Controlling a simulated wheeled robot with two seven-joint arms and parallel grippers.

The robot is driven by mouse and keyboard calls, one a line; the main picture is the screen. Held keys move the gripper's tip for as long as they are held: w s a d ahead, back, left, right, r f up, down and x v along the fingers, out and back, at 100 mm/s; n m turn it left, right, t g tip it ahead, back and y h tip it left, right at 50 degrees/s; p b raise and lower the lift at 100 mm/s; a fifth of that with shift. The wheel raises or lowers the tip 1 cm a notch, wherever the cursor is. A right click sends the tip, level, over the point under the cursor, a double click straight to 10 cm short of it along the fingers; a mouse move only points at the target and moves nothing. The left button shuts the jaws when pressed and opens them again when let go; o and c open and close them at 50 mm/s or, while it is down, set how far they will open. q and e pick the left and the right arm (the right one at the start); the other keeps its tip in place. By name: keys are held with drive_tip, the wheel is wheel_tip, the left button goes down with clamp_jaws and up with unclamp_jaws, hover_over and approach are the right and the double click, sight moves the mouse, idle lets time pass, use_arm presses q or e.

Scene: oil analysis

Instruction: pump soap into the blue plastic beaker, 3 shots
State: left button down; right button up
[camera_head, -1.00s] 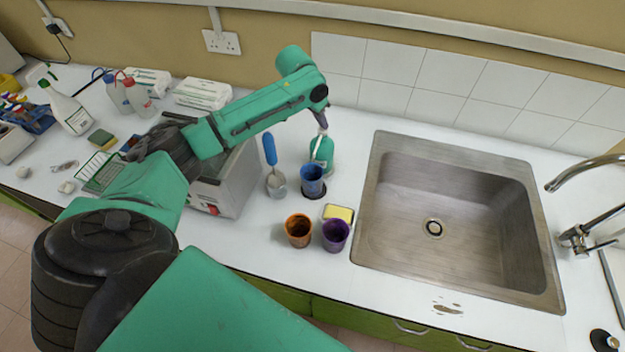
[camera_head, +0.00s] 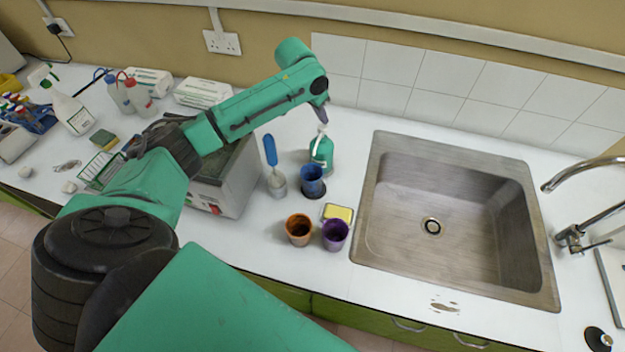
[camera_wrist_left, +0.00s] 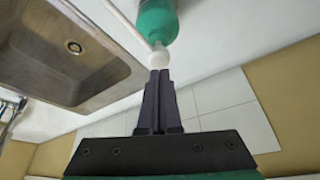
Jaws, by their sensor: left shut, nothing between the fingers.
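The green soap bottle (camera_head: 322,152) stands upright on the counter left of the sink, its white pump head (camera_head: 321,130) on top. The bottle also shows in the left wrist view (camera_wrist_left: 157,20), with its white pump top (camera_wrist_left: 158,57) at my fingertips. The blue plastic beaker (camera_head: 312,180) stands just in front of the bottle on a dark round base. My left gripper (camera_head: 322,115) is shut and empty, pointing down directly over the pump head; its closed fingers (camera_wrist_left: 159,75) seem to touch or nearly touch the pump. My right gripper is not in view.
An orange cup (camera_head: 298,230), a purple cup (camera_head: 335,234) and a yellow sponge (camera_head: 338,213) are in front of the beaker. The sink (camera_head: 450,205) is to the right.

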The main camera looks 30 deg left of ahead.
use_arm(q)
drive_tip(key=shift+s+f+b, duration=0.15)
drive_tip(key=shift+f+b, duration=0.15)
drive_tip(key=shift+f, duration=1.15)
drive_tip(key=shift+r+p, duration=0.35)
drive_tip(key=shift+r, duration=1.1)
drive_tip(key=shift+f, duration=0.1)
drive_tip(key=shift+f+b, duration=0.4)
drive_tip(key=shift+f, duration=0.95)
drive_tip(key=shift+r+p, duration=0.4)
drive_tip(key=shift+r, duration=0.95)
